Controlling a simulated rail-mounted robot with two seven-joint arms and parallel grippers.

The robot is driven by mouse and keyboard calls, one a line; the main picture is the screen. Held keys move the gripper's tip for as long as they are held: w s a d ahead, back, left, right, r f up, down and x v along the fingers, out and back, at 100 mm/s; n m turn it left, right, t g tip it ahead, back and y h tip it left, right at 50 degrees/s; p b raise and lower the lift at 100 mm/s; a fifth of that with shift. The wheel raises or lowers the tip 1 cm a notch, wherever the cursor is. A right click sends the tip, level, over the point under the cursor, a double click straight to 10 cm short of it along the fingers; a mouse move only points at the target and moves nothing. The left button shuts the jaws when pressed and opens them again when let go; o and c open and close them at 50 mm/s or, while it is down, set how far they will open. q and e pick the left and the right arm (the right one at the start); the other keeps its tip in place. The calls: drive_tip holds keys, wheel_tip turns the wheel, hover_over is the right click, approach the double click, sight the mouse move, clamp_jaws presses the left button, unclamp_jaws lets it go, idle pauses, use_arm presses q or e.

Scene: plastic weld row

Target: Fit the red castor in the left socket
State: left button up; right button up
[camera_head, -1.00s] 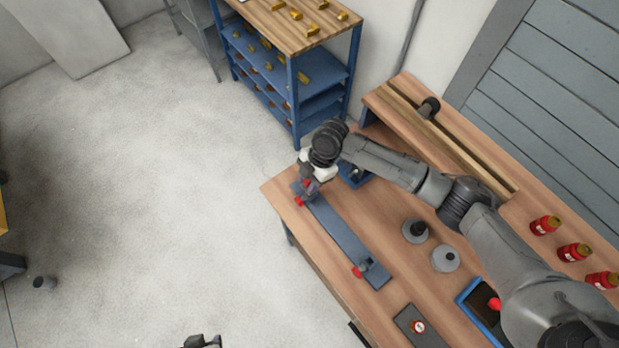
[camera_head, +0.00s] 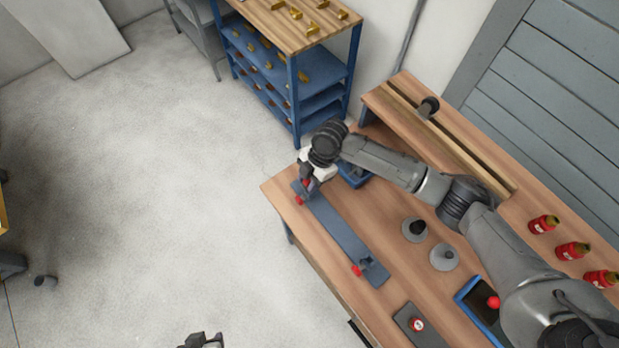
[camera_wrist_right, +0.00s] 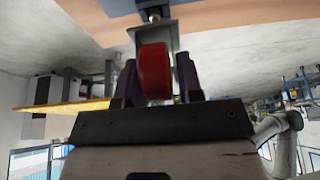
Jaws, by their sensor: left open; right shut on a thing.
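The long blue-grey plate (camera_head: 335,228) lies on the wooden bench, running from upper left to lower right. One small red part (camera_head: 299,200) shows at its upper-left end and another (camera_head: 357,270) near its lower-right end. My right gripper (camera_head: 306,181) is over the upper-left end. In the right wrist view it is shut on the red castor (camera_wrist_right: 154,70), its wheel between the two fingers, with a grey fork and short stem. Whether the stem is in the left socket cannot be told; the gripper hides that spot. My left gripper (camera_head: 204,342) is open and empty at the bottom edge.
A blue bin (camera_head: 353,178) stands beside the plate's upper end. Two grey round stands (camera_head: 444,257), a blue tray (camera_head: 474,310) with a red knob, and several red bottles (camera_head: 572,250) are to the right. A blue shelf (camera_head: 299,75) stands behind.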

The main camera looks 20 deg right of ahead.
idle(0.3)
drive_tip(key=shift+f, duration=0.4)
drive_tip(key=shift+f+b, duration=0.4)
drive_tip(key=shift+f, duration=0.15)
idle(0.3)
idle(0.4)
idle(0.5)
drive_tip(key=shift+f, duration=0.4)
idle(0.4)
